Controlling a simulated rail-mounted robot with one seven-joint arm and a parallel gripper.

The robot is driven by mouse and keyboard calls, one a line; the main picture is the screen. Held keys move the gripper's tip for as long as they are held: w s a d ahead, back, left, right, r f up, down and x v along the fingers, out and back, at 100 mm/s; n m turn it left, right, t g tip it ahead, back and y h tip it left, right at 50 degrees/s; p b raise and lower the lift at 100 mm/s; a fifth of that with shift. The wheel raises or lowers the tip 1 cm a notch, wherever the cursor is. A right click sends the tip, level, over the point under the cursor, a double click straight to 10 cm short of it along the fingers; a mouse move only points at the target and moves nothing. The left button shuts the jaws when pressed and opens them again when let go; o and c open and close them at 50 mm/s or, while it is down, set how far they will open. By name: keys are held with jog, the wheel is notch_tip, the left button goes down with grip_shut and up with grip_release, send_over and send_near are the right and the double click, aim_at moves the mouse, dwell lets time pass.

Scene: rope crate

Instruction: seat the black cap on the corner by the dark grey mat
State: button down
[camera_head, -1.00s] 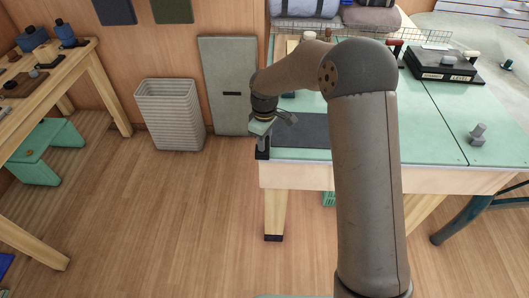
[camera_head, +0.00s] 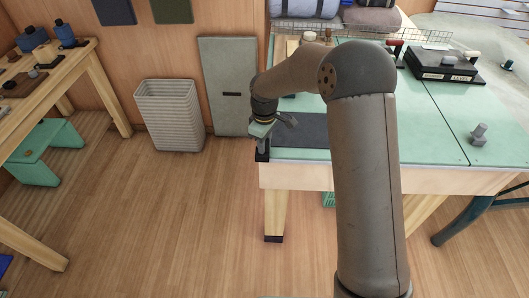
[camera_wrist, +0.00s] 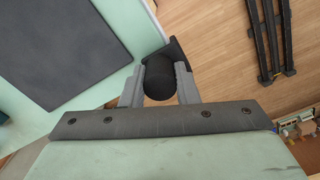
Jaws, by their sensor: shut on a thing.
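The black cap is in my gripper (camera_head: 264,138), at the near left corner of the mint-topped table (camera_head: 390,135). In the wrist view, the gripper's two grey fingers (camera_wrist: 159,78) are shut on the round black knob of the black cap (camera_wrist: 161,84). The cap's flat black part shows beyond the knob, at the table corner with floor behind it. In the head view the black cap (camera_head: 262,155) sits at the corner's edge. I cannot tell whether it is fully down. The dark grey mat (camera_head: 307,131) lies beside it, and also shows in the wrist view (camera_wrist: 70,45).
A black case (camera_head: 440,66) and a grey bolt-like piece (camera_head: 479,134) are on the table's right part. A wire rail (camera_head: 350,31) runs along the back. A ribbed bin (camera_head: 170,115) and a grey panel (camera_head: 226,85) stand left of the table. The floor in front is clear.

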jog(key=shift+f, duration=0.2)
jog(key=c, duration=1)
grip_release()
jog(key=shift+c, duration=0.2)
notch_tip(320, 180, up, 18)
jog(key=shift+f+b, duration=0.2)
jog(key=shift+b, duration=0.15)
